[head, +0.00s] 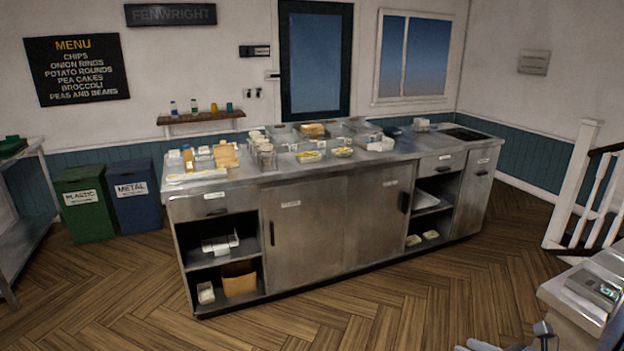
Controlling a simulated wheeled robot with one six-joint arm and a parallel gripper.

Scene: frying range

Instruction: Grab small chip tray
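I cannot tell for sure which item is the small chip tray; the labels are too small to read. Small pale trays or boxes (413,240) sit on the lower right shelf of the steel counter (310,230). White items (220,244) lie on its upper left shelf, and a white box (205,293) stands on the lower left shelf. The fingers of my gripper do not show. Only pale grey parts, probably of my arm, show at the bottom right edge.
The counter top holds bottles, containers and food pans (310,156). A green bin (85,203) and a blue bin (135,195) stand left of it. A white railing (580,185) and another counter (590,290) are at right. The wooden floor in front is clear.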

